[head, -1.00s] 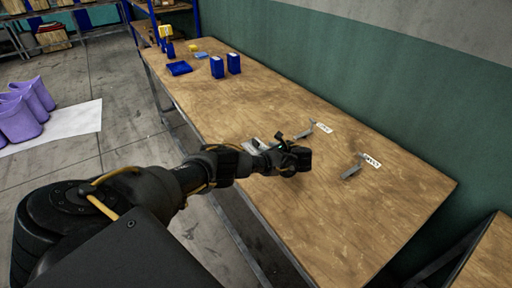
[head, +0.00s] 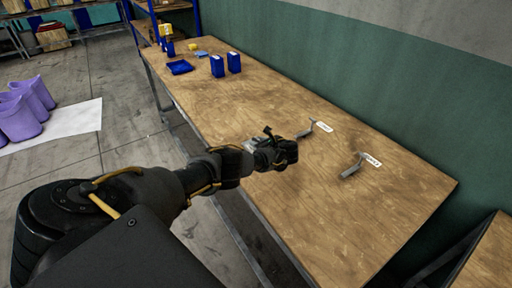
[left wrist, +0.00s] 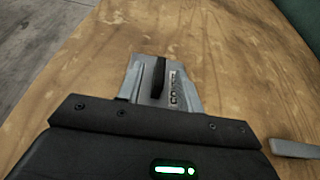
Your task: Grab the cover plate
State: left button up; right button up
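The cover plate (left wrist: 147,78) is a grey metal piece with a raised ridge, and a label beside or on it reads "COVER" (left wrist: 175,90). In the head view the plate (head: 252,143) is mostly hidden by my left gripper (head: 276,148), low over the bench's near edge. In the left wrist view one dark finger (left wrist: 158,78) stands over the plate's middle. The other finger is not distinct, and I cannot tell whether the fingers touch or hold the plate. My right gripper is not in view.
Two grey brackets with white labels lie on the wooden bench (head: 350,235): one just right of my gripper (head: 306,131), one further right (head: 352,168). Blue boxes (head: 217,67) and a blue tray (head: 180,67) stand at the far end. The green wall (head: 380,90) backs the bench.

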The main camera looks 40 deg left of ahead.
pick_arm(q)
grip_shut()
jog(key=shift+r, duration=0.1)
jog(key=shift+w+r, duration=0.1)
jog(key=shift+r, duration=0.15)
notch_tip(320, 180, up, 2)
jog(key=shift+a+r+p, duration=0.1)
jog(key=shift+r+p, duration=0.15)
jog(key=shift+p, duration=0.35)
jog(key=r, duration=0.1)
jog(key=s+d, duration=0.1)
jog(key=r+p, duration=0.1)
jog(key=shift+s+d+r, duration=0.25)
jog(key=shift+r, duration=0.05)
jog(key=s+d+r+p, duration=0.5)
jog(key=s+d+r, duration=0.2)
jog(key=s+d, duration=0.1)
jog(key=shift+s+d+p, duration=0.2)
jog(key=shift+d+p, duration=0.1)
jog(key=shift+p, duration=0.1)
